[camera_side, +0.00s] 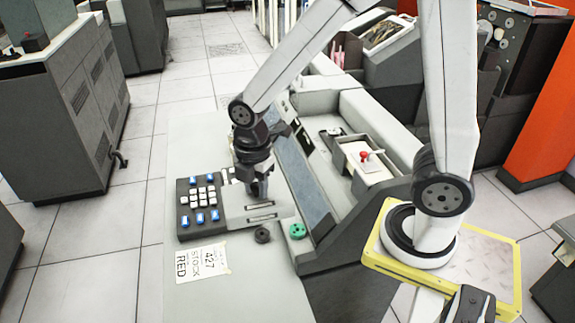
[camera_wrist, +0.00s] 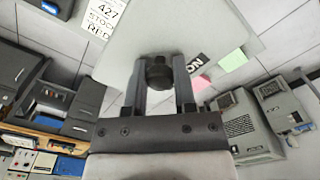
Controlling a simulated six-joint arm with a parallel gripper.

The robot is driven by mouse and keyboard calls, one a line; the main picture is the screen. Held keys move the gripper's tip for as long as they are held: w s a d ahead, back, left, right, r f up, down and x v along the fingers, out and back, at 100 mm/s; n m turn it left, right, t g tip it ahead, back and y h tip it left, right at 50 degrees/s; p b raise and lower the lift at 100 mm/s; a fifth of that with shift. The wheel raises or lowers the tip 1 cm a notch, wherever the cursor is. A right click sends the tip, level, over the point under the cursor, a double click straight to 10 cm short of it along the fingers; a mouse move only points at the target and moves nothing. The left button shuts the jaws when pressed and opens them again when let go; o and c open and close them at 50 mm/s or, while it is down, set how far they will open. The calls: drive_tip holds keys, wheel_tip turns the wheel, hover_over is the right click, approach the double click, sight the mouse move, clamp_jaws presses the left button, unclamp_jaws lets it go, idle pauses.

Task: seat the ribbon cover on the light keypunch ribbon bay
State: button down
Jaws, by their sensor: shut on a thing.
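My gripper (camera_side: 258,190) points down over the desk in the side view. In the wrist view its two fingers (camera_wrist: 161,84) are closed on a dark knob (camera_wrist: 158,72). The knob stands on a light grey panel (camera_wrist: 160,25), which I take to be the ribbon cover. In the side view a light grey plate with two dark slots (camera_side: 243,212) lies beneath the gripper, beside the keypad. I cannot tell cover from ribbon bay there, nor whether the two touch. The gripper partly hides this spot.
A black keypad (camera_side: 186,222) with blue and white keys lies left of the plate. A dark ring (camera_side: 262,235) and a green spool (camera_side: 297,231) are in front. A paper label (camera_side: 202,262) lies on the desk. The raised machine body (camera_side: 375,125) stands right.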

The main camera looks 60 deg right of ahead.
sight(255, 185)
wheel_tip(255, 185, up, 4)
drive_tip(key=shift+r, duration=0.2)
drive_tip(key=shift+w+d, duration=0.15)
drive_tip(key=shift+d, duration=0.25)
drive_tip(key=w+d+m, duration=0.2)
drive_tip(key=d+m, duration=0.3)
drive_tip(key=d, duration=0.6)
drive_tip(key=w+d+m, duration=0.3)
drive_tip(key=d+m, duration=0.2)
drive_tip(key=d, duration=0.5)
drive_tip(key=s+d+m, duration=0.4)
drive_tip(key=d, duration=0.6)
drive_tip(key=s+d+m, duration=0.4)
drive_tip(key=d, duration=0.6)
drive_tip(key=shift+w+a+f, duration=0.15)
drive_tip(key=shift+f, duration=2.4)
drive_tip(key=shift+f, duration=0.25)
